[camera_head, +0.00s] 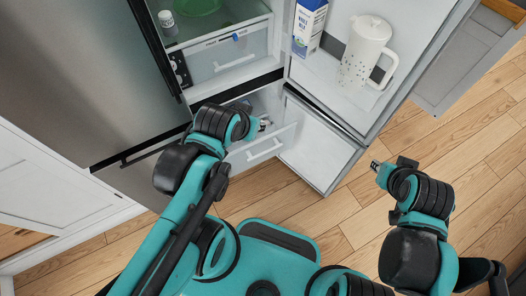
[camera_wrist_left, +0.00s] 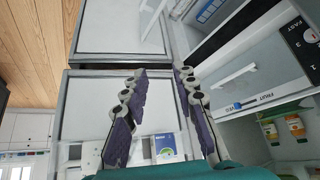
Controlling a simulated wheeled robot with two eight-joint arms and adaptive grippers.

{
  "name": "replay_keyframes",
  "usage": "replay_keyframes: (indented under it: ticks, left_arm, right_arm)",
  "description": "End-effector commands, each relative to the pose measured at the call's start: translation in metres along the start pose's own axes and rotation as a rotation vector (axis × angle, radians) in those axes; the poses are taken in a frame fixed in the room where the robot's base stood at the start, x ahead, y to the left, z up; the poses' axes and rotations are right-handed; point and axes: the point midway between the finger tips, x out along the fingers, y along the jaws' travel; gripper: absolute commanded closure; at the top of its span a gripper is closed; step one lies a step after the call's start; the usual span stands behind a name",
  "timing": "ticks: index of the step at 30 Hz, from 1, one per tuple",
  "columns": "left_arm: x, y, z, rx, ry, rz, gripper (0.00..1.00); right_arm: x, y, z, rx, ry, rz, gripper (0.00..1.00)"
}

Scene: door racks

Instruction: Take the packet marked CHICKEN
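I cannot read CHICKEN on anything in view. In the left wrist view a green-labelled packet (camera_wrist_left: 270,131) and an orange-and-green one (camera_wrist_left: 296,126) show small at the lower right, near the fruit drawer; their markings are too small to read. My left gripper (camera_head: 264,124) is over the pulled-out lower drawer (camera_head: 266,148), mostly hidden by its own wrist. In the left wrist view its fingers (camera_wrist_left: 160,105) are spread with nothing between them. My right gripper (camera_head: 377,168) is out over the floor right of the open lower door, apart from everything; its fingers are too small to judge.
The fridge door (camera_head: 331,72) stands open, holding a milk carton (camera_head: 309,26) and a speckled white jug (camera_head: 365,50). The lower door (camera_head: 318,148) is also open. A clear drawer (camera_head: 227,58) and a green bowl (camera_head: 197,5) are inside. Wooden floor (camera_head: 300,213) is free.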

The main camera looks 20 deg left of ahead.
Motion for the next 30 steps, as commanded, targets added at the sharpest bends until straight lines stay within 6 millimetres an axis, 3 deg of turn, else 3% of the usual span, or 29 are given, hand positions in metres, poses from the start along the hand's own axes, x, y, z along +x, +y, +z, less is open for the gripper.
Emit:
replay_keyframes:
  ticks: [5,14,24,30]
  left_arm:
    - [0.032,0.0,-0.006,0.09,-0.08,0.004,0.69]
    - [0.131,-0.001,-0.001,0.339,-0.297,0.055,0.69]
    - [0.257,-0.001,0.045,0.591,-0.514,0.168,0.69]
    - [0.291,-0.001,0.068,0.662,-0.573,0.213,0.69]
  right_arm:
    - [0.012,0.0,0.009,0.0,0.0,0.0,0.74]
    - [0.035,0.0,0.025,0.0,0.0,0.0,0.74]
    - [0.058,0.0,0.042,0.0,0.0,0.0,0.74]
    - [0.063,0.0,0.045,0.0,0.0,0.0,0.74]
